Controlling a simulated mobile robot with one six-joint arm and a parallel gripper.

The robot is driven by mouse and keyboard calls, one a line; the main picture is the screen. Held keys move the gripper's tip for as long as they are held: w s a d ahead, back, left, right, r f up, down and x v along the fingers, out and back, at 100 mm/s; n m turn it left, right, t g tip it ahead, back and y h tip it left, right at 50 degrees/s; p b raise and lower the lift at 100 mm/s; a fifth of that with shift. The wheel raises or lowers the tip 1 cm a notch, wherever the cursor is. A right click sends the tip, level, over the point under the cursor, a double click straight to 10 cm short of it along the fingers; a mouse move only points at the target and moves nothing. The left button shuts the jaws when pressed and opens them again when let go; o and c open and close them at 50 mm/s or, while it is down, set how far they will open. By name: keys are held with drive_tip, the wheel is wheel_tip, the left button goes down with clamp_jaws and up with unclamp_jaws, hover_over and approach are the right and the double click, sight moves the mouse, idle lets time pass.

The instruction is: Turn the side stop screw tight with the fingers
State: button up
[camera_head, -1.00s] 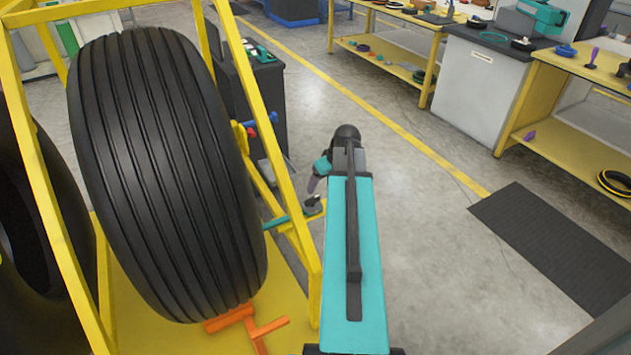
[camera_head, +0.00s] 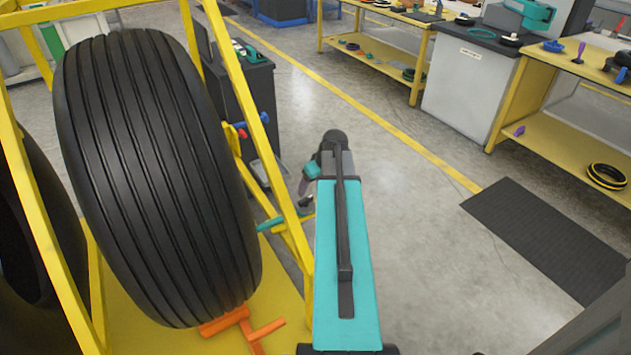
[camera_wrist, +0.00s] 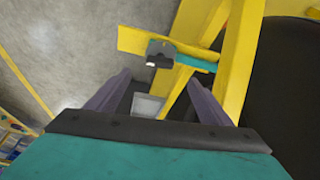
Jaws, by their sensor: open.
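The side stop screw shows in the wrist view as a dark knob (camera_wrist: 160,54) on a teal rod (camera_wrist: 196,63), at a yellow bracket (camera_wrist: 140,41) of the rack. In the head view its teal rod (camera_head: 270,224) points at the side of the big tyre (camera_head: 150,170); its knob end is small and partly hidden near my fingers. My gripper (camera_wrist: 160,80) is open, with its two purple-grey fingers spread and the knob in front of the gap between them. The knob appears apart from both fingers. In the head view my gripper (camera_head: 304,192) hangs just outside the rack.
The yellow rack frame (camera_head: 258,120) runs close to the left of my arm. An orange piece (camera_head: 228,321) is at the tyre's foot. A dark cabinet (camera_head: 244,110) stands behind the rack. Open floor (camera_head: 420,260) lies to my right, with a dark mat (camera_head: 545,235) and benches beyond.

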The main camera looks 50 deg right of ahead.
sight(306, 200)
drive_tip(key=shift+p+x, duration=0.45)
drive_tip(key=shift+x, duration=5.05)
drive_tip(key=shift+s, duration=0.1)
drive_tip(key=c, duration=1.1)
drive_tip(key=shift+a+m, duration=0.1)
drive_tip(key=shift+m, duration=0.4)
drive_tip(key=shift+a+m+g+h+b, duration=0.1)
drive_tip(key=shift+m+g+h+b, duration=0.2)
drive_tip(key=shift+m+h, duration=0.75)
drive_tip(key=shift+m+y, duration=0.35)
